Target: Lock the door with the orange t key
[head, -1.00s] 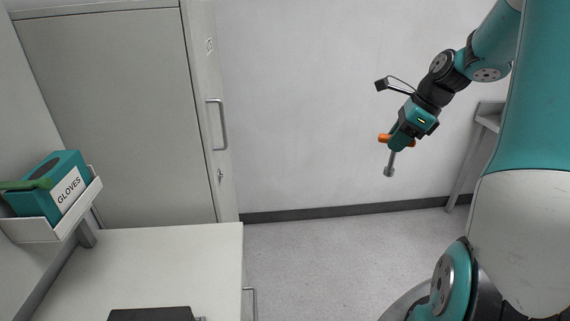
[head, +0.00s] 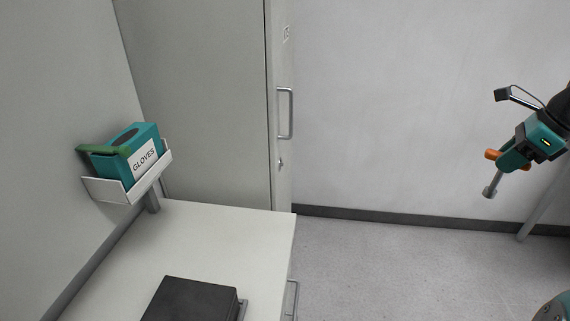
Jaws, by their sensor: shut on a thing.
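My gripper (head: 508,158) is at the right of the head view, shut on the orange T key (head: 492,155). The orange crossbar shows at the jaws, and the grey shaft (head: 491,186) points down with a thicker end. The key hangs in free air, apart from everything. A tall grey cabinet (head: 200,90) stands left of centre, well left of my gripper. Its narrow side has a metal handle (head: 291,113) and a small lock (head: 281,163) below it. Whether the door is fully closed I cannot tell.
A white counter (head: 215,235) fills the lower left, with a dark box (head: 190,303) on it. A teal glove box (head: 130,152) sits in a white wall holder (head: 113,191). Grey floor (head: 390,265) is clear between the counter and my arm.

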